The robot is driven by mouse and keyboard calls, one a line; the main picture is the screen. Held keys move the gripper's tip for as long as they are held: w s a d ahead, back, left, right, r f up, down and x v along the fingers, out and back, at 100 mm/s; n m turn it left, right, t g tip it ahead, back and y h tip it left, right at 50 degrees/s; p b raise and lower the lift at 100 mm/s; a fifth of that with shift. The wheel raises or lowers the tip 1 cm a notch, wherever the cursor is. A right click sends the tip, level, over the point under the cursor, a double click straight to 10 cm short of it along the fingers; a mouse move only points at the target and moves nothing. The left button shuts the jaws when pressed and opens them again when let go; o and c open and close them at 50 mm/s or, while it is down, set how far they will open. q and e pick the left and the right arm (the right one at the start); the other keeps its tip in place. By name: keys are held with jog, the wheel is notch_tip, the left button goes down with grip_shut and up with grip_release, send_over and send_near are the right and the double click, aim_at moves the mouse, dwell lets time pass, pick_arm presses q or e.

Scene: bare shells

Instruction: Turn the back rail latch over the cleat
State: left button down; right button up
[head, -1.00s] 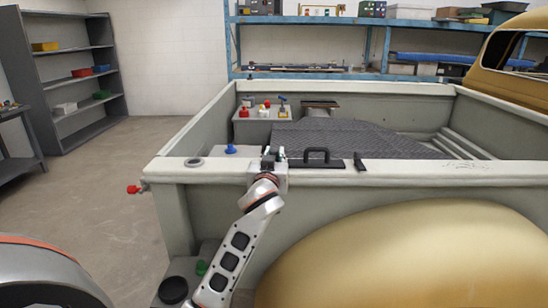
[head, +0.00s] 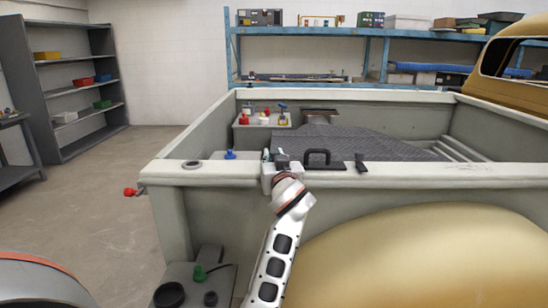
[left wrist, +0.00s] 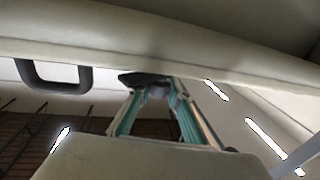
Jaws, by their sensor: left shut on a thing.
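My left gripper (head: 273,157) is at the top of the near rail (head: 420,173) of the truck bed, left of a black handle (head: 317,155). In the left wrist view its two teal fingers (left wrist: 150,92) are shut on a small dark piece (left wrist: 143,79) beside the rail, which looks like the latch. The fingers and wrist hide most of this piece. The handle also shows there, to the left. A small black block (head: 361,163) stands on the rail right of the handle; I cannot tell whether it is the cleat. My right gripper is not in view.
A blue knob (head: 230,155) and a grey ring (head: 192,164) are left of the gripper. Several small items stand in the bed's far left corner.

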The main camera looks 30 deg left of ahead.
pick_arm(q)
jog(key=c, duration=1.9)
grip_release()
jog(key=shift+a+r+m+t+h+p, duration=0.15)
jog(key=shift+m+t+h+p, duration=0.5)
jog(key=shift+p, duration=0.5)
jog(key=shift+m+t+h+p, duration=0.9)
jog(key=shift+m+h, duration=0.25)
jog(key=shift+h, duration=0.6)
jog(key=shift+m+t+h+p, duration=0.3)
jog(key=shift+m+t+h, duration=0.25)
jog(key=shift+m+h, duration=1.05)
jog(key=shift+m+h, duration=1.05)
jog(key=shift+h, duration=1)
jog(key=shift+m+h, duration=1.05)
jog(key=shift+h, duration=1)
